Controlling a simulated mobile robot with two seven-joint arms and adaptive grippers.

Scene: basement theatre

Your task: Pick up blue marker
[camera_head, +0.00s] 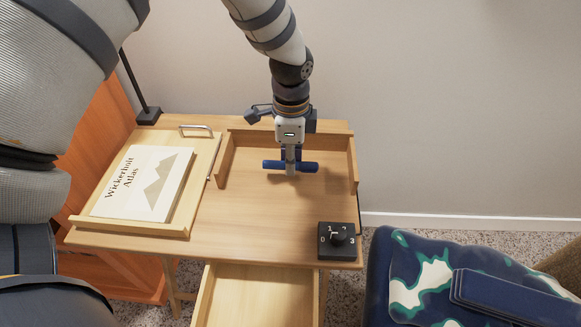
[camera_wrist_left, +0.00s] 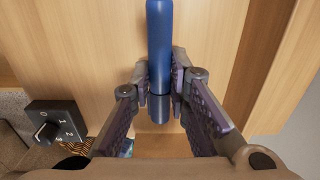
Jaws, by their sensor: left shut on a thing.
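The blue marker (camera_head: 306,167) is a thick dark blue cylinder, lying roughly sideways near the back right of the wooden desk (camera_head: 262,213) in the head view. My left gripper (camera_head: 290,167) points down and is shut on it around its middle. In the left wrist view the marker (camera_wrist_left: 159,45) runs up from between the two fingertips (camera_wrist_left: 160,88), with a finger on each side. A dark patch shows on the desk below it; I cannot tell whether the marker touches the surface. My right gripper does not show.
A book titled Wickerholt Atlas (camera_head: 143,182) lies on a tilted wooden stand (camera_head: 203,186) at left. A black dial box (camera_head: 338,241) sits at the desk's front right. An open drawer (camera_head: 258,297) juts out below. A raised wooden rim (camera_head: 353,166) borders the back and right.

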